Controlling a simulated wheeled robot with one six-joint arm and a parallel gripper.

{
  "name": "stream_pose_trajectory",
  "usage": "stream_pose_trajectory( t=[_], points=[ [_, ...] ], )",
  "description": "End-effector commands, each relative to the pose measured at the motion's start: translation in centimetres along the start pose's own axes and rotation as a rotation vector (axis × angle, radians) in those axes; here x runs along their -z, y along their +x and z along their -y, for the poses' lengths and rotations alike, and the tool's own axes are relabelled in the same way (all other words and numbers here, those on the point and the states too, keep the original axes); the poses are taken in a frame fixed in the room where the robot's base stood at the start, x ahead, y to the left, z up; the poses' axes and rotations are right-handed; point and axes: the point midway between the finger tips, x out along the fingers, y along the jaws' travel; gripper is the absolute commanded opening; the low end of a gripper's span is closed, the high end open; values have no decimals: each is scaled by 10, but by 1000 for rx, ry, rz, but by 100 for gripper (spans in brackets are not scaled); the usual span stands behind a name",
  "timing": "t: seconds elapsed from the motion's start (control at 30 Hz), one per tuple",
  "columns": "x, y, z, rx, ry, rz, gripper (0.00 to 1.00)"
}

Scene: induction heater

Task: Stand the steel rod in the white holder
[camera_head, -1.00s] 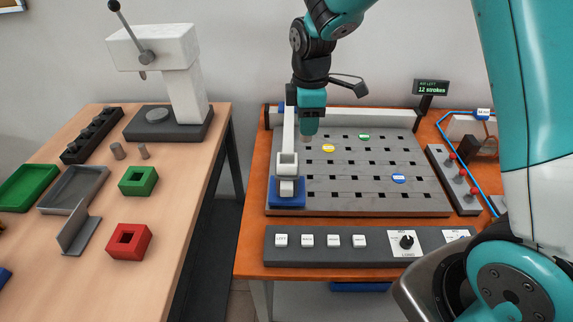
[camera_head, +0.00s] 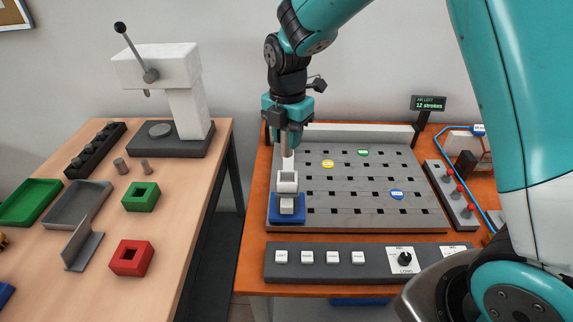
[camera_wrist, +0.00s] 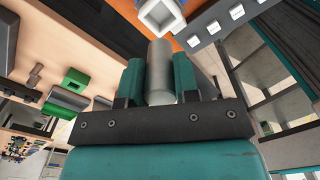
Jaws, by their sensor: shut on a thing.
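My gripper (camera_head: 287,128) is shut on the steel rod (camera_head: 287,150), a plain grey cylinder held upright, pointing down. The white holder (camera_head: 288,184) is a small square socket on a blue base (camera_head: 288,208) at the left of the grey slotted plate. In the head view the rod's lower end is directly above or at the holder's top; I cannot tell whether it is inside. In the wrist view the rod (camera_wrist: 160,68) lies between the two teal fingers, with the holder's square opening (camera_wrist: 160,14) beyond its far end.
The slotted plate (camera_head: 355,207) carries yellow, green and blue round markers. A button panel (camera_head: 320,270) lies in front of it. A counter display (camera_head: 428,103) stands behind right. A wooden table (camera_head: 195,215) at left holds a press (camera_head: 185,95), trays, and green and red blocks.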

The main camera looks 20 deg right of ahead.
Motion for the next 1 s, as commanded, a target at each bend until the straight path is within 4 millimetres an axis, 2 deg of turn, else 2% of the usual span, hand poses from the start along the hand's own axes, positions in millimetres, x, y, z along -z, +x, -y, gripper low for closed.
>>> stream_pose_trajectory(
  t=[0.1,0.2,0.37,0.6,1.0],
  points=[
    [0,27,1,5,1,-2,0],
    [0,43,0,2,1,-1,0],
    [0,57,0,1,2,0,0],
    [0,88,0,1,2,0,0],
    [0,96,0,-2,2,1,0]
  ],
)
